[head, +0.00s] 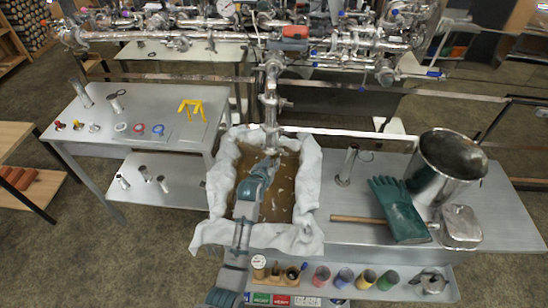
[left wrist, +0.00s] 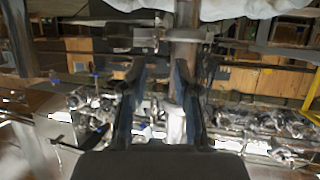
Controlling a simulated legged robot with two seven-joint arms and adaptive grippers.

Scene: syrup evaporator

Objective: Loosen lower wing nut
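A vertical steel pipe (head: 271,95) hangs from the pipework over the cloth-lined tray (head: 308,175). My left gripper (head: 270,156) is at the pipe's lower end, above the tray. In the left wrist view, my left gripper (left wrist: 158,70) is open, its two dark fingers apart with nothing held between them. Just beyond the fingertips, a metal clamp (left wrist: 150,40) reaches sideways from the pipe (left wrist: 187,30). The pipe lines up with the right-hand finger. The lower wing nut is too small and blurred to tell apart from the clamp. My right gripper is not in view.
A large steel pot (head: 447,165), green gloves (head: 400,210) and a metal canister (head: 461,226) stand on the right of the bench. Dense pipework (head: 330,40) crosses the back.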

